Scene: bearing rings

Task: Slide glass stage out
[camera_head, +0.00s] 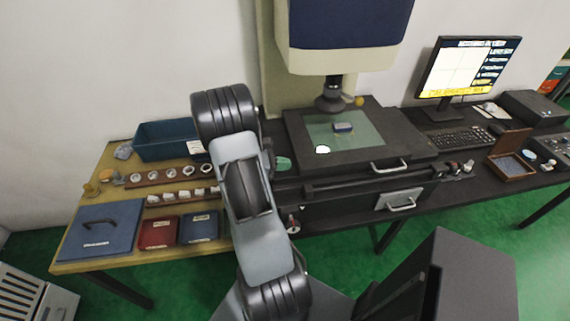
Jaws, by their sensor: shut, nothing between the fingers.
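The glass stage is a greenish translucent plate (368,141) set in a dark, wide frame (305,165) under the measuring machine's lens (332,95). A small dark blue block (343,127) and a small white piece (322,149) lie on the glass. A pale bar handle (388,165) is on the front right of the frame. My arm stands left of the stage and covers part of the bench. My gripper cannot be made out; it seems hidden behind my arm.
A second handle (400,202) sits on a lower front panel. Left are a blue bin (165,141), ring racks (160,177), a blue case (98,230) and small red (158,233) and blue boxes. Right are a monitor (468,68), keyboard (458,138) and open wooden box (510,165).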

